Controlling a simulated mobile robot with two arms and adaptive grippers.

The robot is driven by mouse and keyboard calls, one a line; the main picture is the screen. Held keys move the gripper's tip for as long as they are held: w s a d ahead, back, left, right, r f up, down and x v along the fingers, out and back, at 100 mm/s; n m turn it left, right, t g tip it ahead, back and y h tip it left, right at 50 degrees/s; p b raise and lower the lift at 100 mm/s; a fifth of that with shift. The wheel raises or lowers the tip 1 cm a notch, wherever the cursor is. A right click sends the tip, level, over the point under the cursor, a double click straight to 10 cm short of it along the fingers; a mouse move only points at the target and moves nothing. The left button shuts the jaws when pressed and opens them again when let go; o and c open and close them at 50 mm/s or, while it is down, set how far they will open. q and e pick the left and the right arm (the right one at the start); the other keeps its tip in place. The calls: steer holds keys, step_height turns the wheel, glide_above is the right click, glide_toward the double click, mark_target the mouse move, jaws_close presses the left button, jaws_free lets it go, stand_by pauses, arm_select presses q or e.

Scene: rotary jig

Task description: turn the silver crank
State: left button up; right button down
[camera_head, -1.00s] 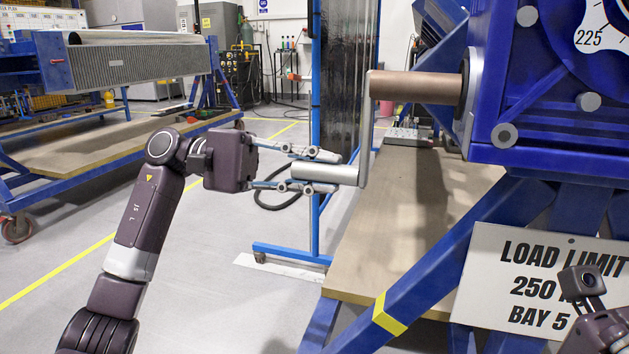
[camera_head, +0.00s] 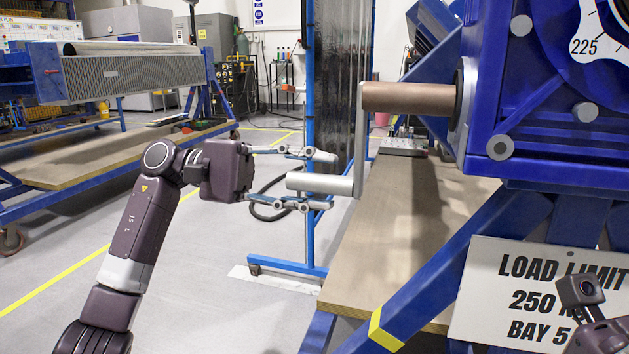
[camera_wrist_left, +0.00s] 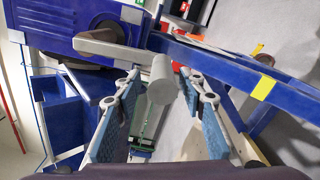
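The silver crank (camera_head: 360,135) hangs down from a brown shaft (camera_head: 410,98) on the blue jig housing. Its round handle (camera_head: 318,184) points left from the lower end of the crank arm. My left gripper (camera_head: 325,181) is open, one finger above the handle and one below, with gaps to both. In the left wrist view the handle end (camera_wrist_left: 161,78) lies between the two blue-padded fingers, touching neither clearly. Part of my right arm (camera_head: 600,330) shows at the lower right corner; its finger state is unclear.
The blue jig housing (camera_head: 540,150) and its slanted frame leg (camera_head: 425,275) stand right of the crank. A sign (camera_head: 535,290) reading LOAD LIMIT hangs below. A wooden shelf (camera_head: 400,230) lies under the crank. A blue upright frame (camera_head: 310,130) stands behind the handle.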

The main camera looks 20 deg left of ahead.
arm_select(q)
steer(key=a, duration=1.2)
steer(key=shift+w, duration=0.15)
stand_by(0.3)
